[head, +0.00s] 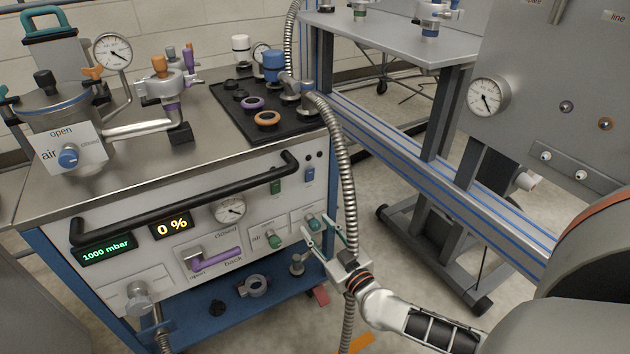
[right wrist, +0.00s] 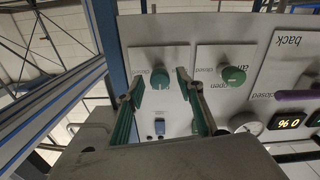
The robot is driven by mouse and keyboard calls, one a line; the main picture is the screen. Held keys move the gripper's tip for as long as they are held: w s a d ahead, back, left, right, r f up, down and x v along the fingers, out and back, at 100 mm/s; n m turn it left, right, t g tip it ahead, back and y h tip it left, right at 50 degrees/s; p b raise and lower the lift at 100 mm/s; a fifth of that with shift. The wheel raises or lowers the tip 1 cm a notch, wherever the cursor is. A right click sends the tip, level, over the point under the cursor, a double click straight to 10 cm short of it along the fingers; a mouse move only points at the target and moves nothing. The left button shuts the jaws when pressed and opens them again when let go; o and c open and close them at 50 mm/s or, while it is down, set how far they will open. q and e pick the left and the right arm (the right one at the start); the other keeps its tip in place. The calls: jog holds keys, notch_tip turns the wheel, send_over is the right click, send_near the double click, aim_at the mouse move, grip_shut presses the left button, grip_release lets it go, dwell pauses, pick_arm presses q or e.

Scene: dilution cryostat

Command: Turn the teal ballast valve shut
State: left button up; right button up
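The teal ballast valve is a small round knob (head: 313,221) at the right end of the cart's front panel. In the right wrist view the same knob (right wrist: 160,78) sits on a pale plate, with a label partly hidden by a finger. My right gripper (head: 317,230) is in front of it. In the right wrist view the right gripper's fingers (right wrist: 160,88) are open, one on each side of the knob, with a gap visible on both sides. How far the fingertips reach over the knob is hard to tell. My left gripper is not in view.
A green air knob (head: 274,238) sits beside the teal one, then a purple handle (head: 215,261). A black rail (head: 190,203) crosses the panel above. A ribbed metal hose (head: 346,170) hangs close by my right gripper. A blue lower shelf (head: 225,318) is below.

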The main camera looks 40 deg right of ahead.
jog(key=shift+w+d, duration=0.1)
jog(key=shift+w, duration=0.25)
grip_shut()
jog(key=shift+r, duration=0.1)
